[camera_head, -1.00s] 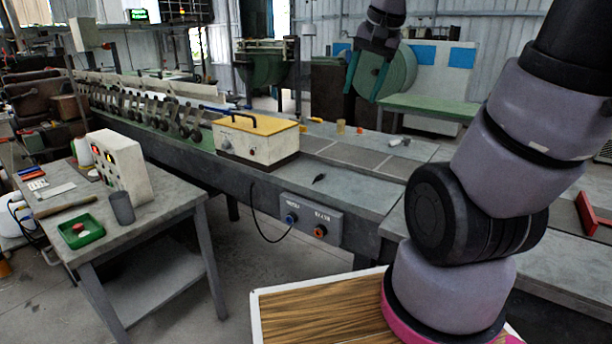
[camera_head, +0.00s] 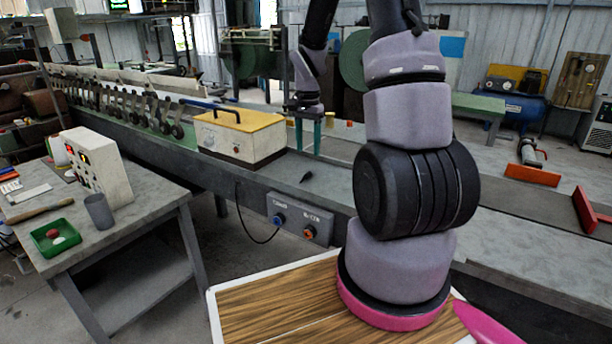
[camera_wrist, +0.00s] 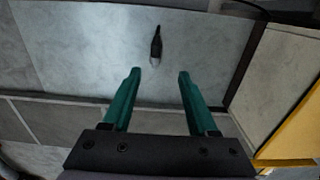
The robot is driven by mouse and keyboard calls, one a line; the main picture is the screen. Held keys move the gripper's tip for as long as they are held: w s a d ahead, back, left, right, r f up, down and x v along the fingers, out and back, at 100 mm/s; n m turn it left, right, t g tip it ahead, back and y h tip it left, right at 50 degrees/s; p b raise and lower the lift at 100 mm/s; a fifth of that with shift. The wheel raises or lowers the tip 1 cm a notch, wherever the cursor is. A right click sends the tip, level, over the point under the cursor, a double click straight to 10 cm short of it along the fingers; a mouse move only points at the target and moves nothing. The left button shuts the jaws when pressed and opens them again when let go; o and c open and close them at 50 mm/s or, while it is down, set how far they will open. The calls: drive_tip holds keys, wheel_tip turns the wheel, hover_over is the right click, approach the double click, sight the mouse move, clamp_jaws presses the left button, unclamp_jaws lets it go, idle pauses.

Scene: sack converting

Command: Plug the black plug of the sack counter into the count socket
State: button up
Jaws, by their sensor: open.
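The black plug (camera_head: 306,177) lies on the grey bench top, right of the yellow-topped white box (camera_head: 240,136). In the wrist view the plug (camera_wrist: 156,45) has a pale end pointing toward my gripper. My gripper (camera_wrist: 159,74) is open and empty; its two green fingers stop short of the plug, which lines up with the gap between them. In the head view my gripper (camera_head: 308,150) points down above the bench, behind the plug. A grey socket box (camera_head: 296,222) on the bench's front face has a blue socket (camera_head: 279,219) and an orange socket (camera_head: 310,232); their labels are too blurred to read.
A black cable (camera_head: 240,215) hangs from the bench front toward the blue socket. The side table (camera_head: 135,200) at left carries a control box (camera_head: 97,165), grey cup (camera_head: 99,210) and green tray (camera_head: 68,246). The bench top around the plug is mostly clear.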

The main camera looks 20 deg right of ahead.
sight(309, 175)
wheel_tip(309, 175, down, 2)
drive_tip(key=shift+s+a+f, duration=0.1)
drive_tip(key=shift+s+f, duration=0.1)
drive_tip(key=shift+f, duration=0.7)
drive_tip(key=shift+s+f, duration=0.2)
drive_tip(key=shift+f, duration=0.7)
drive_tip(key=shift+s+a+f, duration=0.1)
drive_tip(key=shift+s+f, duration=0.1)
drive_tip(key=shift+f, duration=0.7)
clamp_jaws()
